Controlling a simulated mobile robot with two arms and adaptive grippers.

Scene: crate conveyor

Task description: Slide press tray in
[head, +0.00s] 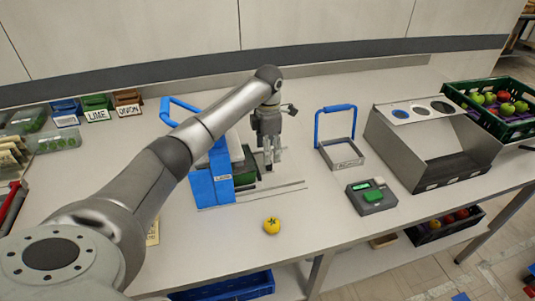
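The blue press (211,187) stands on the counter left of the middle, with a small label on its front and a blue lever at its back left. My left arm crosses in front of it and hides part of it. A dark green tray-like part (244,178) shows at the press's right side, with thin rails (278,188) running right from it along the counter. My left gripper (270,162) points down just right of the press, above or beside the tray's end. Whether it touches the tray cannot be told. My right gripper is not in view.
A yellow fruit (271,226) lies in front of the rails. A blue-handled frame (341,154), a green-screened device (371,196) and a grey sorting box (443,171) stand to the right. Crates of fruit (498,124) and labelled bins (97,108) sit farther out. Counter between is clear.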

